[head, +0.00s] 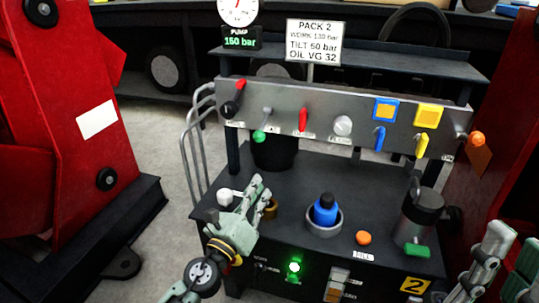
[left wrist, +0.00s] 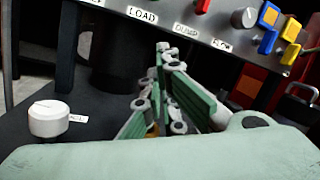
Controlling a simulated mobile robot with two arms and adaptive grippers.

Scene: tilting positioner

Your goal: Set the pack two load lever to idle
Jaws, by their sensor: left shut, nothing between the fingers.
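The load lever (head: 265,119) is the second control from the left on the grey panel. It hangs down and slightly left, with a green knob (head: 259,136) at its end. The LOAD label (left wrist: 143,14) shows at the top of the left wrist view, where the lever itself is out of sight. My left gripper (head: 257,183) is shut and empty, below the green knob and apart from it. Its fingers also show in the left wrist view (left wrist: 165,50). My right gripper (head: 512,250) is at the lower right, partly cut off, its fingers apart.
The PACK 2 sign (head: 316,42) stands above the panel. Left of the load lever is a red-and-black lever (head: 234,98); right of it is a red lever (head: 303,119). A white knob (head: 226,197) and a blue-capped part (head: 325,208) stand on the dark bench.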

